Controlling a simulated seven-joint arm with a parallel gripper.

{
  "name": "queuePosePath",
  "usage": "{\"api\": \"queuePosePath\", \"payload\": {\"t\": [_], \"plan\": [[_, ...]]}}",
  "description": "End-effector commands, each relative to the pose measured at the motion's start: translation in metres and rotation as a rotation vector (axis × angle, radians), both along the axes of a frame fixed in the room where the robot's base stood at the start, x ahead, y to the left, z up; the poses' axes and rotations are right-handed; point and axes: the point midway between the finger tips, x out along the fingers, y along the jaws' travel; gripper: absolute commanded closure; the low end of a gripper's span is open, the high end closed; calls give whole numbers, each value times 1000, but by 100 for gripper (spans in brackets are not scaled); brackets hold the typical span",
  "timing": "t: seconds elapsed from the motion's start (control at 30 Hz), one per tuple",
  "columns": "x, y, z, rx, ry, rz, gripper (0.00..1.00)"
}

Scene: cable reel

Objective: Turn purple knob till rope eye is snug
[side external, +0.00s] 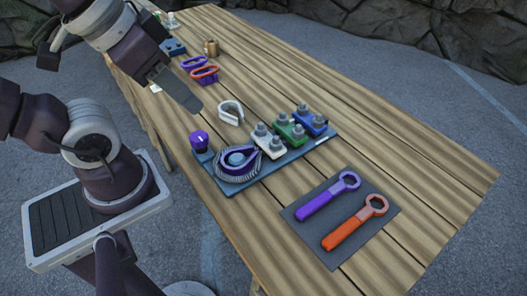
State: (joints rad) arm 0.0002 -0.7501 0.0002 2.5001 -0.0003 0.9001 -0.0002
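The purple knob (200,139) stands at the left end of a dark blue-grey base plate (227,188) on the wooden table. Beside it on the plate lies a coil of grey rope (238,178) around a dark purple teardrop-shaped eye (257,160) with a pale blue round centre (237,158). I cannot tell how tight the eye sits. My gripper (188,104) is above the table, up and left of the knob, and apart from it. Its fingers overlap in this view, so its opening is unclear. I see nothing held in it.
White, green and blue blocks with grey posts (290,130) stand on the plate's right part. A white C-shaped piece (231,112) lies behind the plate. Purple (331,194) and orange (355,223) wrenches lie on a dark mat (311,233) in front. Purple and orange-handled items (204,73) sit farther back.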

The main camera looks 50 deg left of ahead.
Motion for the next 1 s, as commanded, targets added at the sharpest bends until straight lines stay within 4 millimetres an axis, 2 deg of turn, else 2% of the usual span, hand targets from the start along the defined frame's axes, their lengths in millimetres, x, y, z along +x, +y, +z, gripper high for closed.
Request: {"api": "queuePosePath", "payload": {"t": [0.4, 0.43, 0.57, 0.6, 0.67, 0.77, 0.8, 0.9, 1.0], "plan": [[0, 0, 0, 0, 0, 0, 66], [0, 0, 0, 0, 0, 0, 64], [9, 6, -5, -32, 53, 75, 38], [18, 11, -9, -65, 100, 145, 33], [34, 26, -21, -136, 192, 297, 33], [61, 64, -50, -290, 357, 620, 33], [68, 82, -65, -354, 417, 755, 33], [73, 127, -104, -503, 546, 1067, 33], [67, 159, -138, -614, 634, 1299, 33]]}}
